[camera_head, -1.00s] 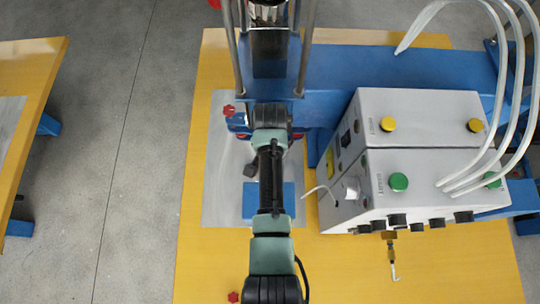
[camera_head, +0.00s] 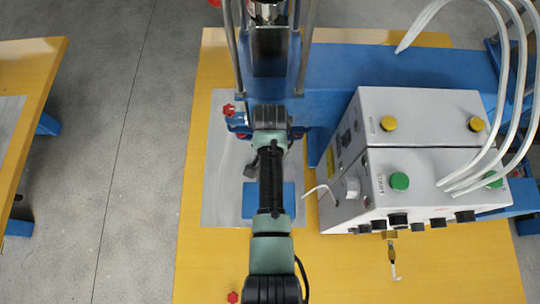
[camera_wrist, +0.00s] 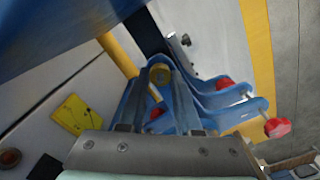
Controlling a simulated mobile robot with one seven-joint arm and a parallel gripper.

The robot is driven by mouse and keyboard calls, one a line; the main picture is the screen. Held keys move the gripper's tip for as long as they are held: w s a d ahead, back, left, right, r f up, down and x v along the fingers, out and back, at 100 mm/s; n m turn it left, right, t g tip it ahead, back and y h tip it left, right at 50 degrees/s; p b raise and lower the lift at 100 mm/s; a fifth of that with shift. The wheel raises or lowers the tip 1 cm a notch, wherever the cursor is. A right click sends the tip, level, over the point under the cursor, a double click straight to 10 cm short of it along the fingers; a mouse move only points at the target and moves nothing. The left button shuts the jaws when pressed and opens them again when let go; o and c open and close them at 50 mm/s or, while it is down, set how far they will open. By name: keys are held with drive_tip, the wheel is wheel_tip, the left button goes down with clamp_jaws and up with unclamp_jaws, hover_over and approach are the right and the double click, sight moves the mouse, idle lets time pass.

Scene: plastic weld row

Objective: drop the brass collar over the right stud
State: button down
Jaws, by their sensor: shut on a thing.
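In the wrist view, the brass collar (camera_wrist: 160,75) is a small ring with a dark hole. It sits between the fingers of my gripper (camera_wrist: 159,84), which is shut on it. Behind and left of it, a yellow rod-like part (camera_wrist: 118,56) slants up; I cannot tell whether it is a stud. A short brass-coloured pin (camera_wrist: 154,92) shows just below the collar. I cannot tell which part is the right stud or whether the collar touches it. In the head view, my arm hides the gripper and collar.
A blue bracket (camera_wrist: 222,98) with red knobs (camera_wrist: 277,127) is close to the gripper's right. A grey control box (camera_head: 405,170) with hoses stands right of my arm. A blue press frame (camera_head: 400,72) is behind.

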drive_tip(key=shift+c, duration=0.6)
unclamp_jaws()
wheel_tip(320, 180, up, 3)
drive_tip(key=p, duration=0.2)
drive_tip(key=shift+f+p, duration=0.1)
drive_tip(key=shift+p, duration=0.3)
drive_tip(key=shift+r+b, duration=0.3)
drive_tip(key=shift+r, duration=1.75)
drive_tip(key=shift+a, duration=0.1)
